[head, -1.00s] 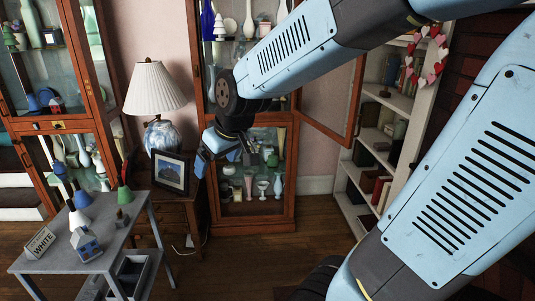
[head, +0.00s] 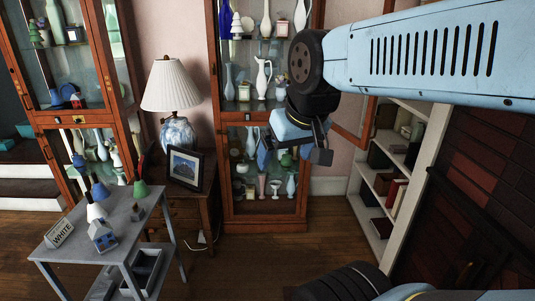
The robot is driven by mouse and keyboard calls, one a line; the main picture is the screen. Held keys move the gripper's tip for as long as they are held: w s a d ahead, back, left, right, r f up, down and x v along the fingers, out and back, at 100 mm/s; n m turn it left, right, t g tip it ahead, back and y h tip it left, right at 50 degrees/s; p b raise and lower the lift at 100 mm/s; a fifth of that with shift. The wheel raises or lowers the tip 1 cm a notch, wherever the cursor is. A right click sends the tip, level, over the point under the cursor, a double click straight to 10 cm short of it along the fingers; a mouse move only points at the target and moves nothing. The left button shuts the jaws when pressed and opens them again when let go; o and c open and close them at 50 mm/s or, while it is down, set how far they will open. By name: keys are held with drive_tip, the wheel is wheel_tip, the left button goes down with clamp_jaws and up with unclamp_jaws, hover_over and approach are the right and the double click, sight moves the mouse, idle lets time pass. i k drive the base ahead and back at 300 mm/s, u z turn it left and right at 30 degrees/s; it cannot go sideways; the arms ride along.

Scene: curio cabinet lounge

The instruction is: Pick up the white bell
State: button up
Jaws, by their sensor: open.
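The white bell (head: 97,212) stands upright on the grey table (head: 138,232) at the lower left, with a dark handle. A blue bell (head: 101,193) stands right behind it and overlaps it in view. A green bell (head: 140,190) stands to their right. A small blue-and-white house (head: 102,237) is in front of the white bell and hides its lower part. A sign reading WHITE (head: 60,233) stands to the left. My gripper (head: 293,150) is open and empty, high in front of the middle cabinet, well right of the table.
A lamp (head: 171,90) and a framed picture (head: 185,167) stand on a wooden side table (head: 199,195) behind the grey table. Glass cabinets with vases (head: 262,78) line the back. A white bookcase (head: 421,150) is at right. Floor right of the grey table is clear.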

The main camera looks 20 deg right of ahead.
sight(95, 210)
drive_tip(key=u, duration=1.25)
